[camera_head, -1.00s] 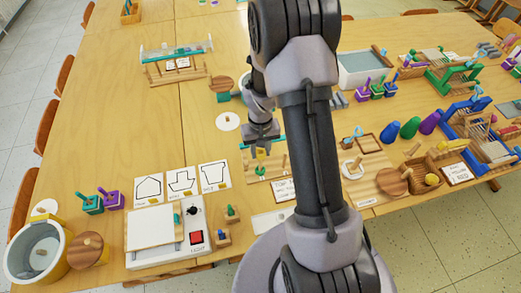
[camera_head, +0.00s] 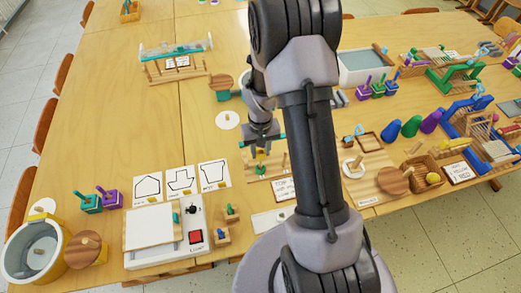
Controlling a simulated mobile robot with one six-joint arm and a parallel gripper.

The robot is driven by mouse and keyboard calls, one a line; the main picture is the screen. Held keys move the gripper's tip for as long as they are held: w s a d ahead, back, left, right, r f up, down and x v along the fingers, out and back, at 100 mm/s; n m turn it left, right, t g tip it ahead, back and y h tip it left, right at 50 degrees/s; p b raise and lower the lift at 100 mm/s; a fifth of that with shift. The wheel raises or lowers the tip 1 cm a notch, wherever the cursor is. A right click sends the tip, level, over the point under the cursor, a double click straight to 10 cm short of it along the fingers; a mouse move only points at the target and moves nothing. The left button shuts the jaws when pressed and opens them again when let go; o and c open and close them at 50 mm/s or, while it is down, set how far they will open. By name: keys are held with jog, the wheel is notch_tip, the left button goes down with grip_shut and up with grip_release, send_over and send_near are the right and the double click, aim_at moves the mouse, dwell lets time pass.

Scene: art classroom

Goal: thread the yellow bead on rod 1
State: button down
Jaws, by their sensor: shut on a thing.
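My gripper (camera_head: 262,143) is shut on the yellow bead (camera_head: 261,155), a small yellow patch just under its fingertips. The bead is over the wooden rod board (camera_head: 276,173). A green bead (camera_head: 260,170) sits low on the board right below the yellow one. A bare wooden rod (camera_head: 284,160) stands to the right. The rod under the gripper is mostly hidden, and I cannot read which rod carries number 1. I cannot tell whether the yellow bead is around the rod or just above it.
A white card (camera_head: 284,189) lies in front of the board. A light panel with a red button (camera_head: 195,238) and shape cards (camera_head: 182,180) lie to the left. A white disc with a peg (camera_head: 228,120) is behind. My arm hides the area to the right.

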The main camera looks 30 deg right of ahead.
jog(key=shift+f, duration=0.15)
jog(key=shift+f+b, duration=0.45)
jog(key=shift+b, duration=0.1)
jog(key=shift+f, duration=0.15)
dwell(0.7)
jog(key=shift+f+b, duration=0.35)
jog(key=shift+b, duration=0.2)
jog(key=c, duration=0.9)
grip_release()
jog(key=shift+c, duration=0.2)
notch_tip(320, 180, up, 18)
jog(key=p, duration=0.5)
jog(key=shift+f, duration=0.25)
